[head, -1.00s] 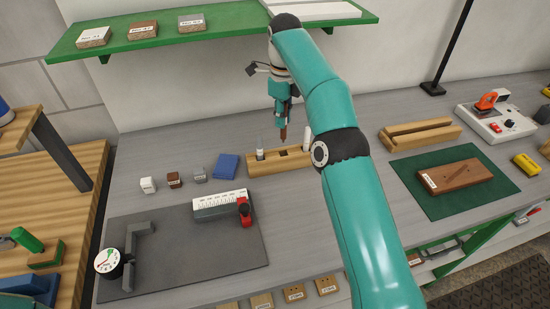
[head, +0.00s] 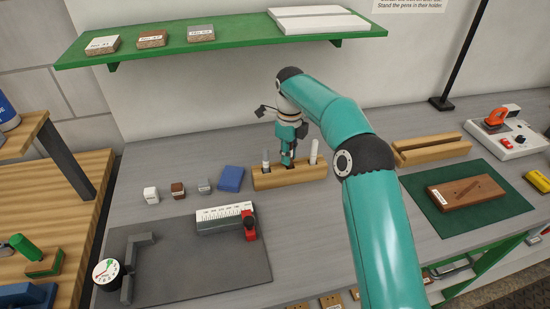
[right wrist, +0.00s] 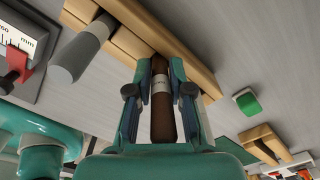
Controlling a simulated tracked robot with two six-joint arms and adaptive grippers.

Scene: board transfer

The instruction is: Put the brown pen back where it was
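The brown pen (right wrist: 162,112) is between the fingers of my right gripper (right wrist: 161,72), which look closed on it. In the head view my right gripper (head: 287,158) points down over the middle of the wooden pen holder (head: 262,182). The pen's lower end is at the holder's middle opening; how deep it sits is hidden. The holder also shows in the right wrist view (right wrist: 197,70). A grey pen (head: 265,160) stands in its left part and a white pen (head: 314,152) in its right part. My left gripper is out of view.
A blue block (head: 231,179) and several small cubes lie left of the holder. A caliper-like gauge (head: 222,219) lies on a grey mat (head: 200,269) in front. A grooved wooden block (head: 432,150) is to the right. A green shelf (head: 230,34) hangs behind.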

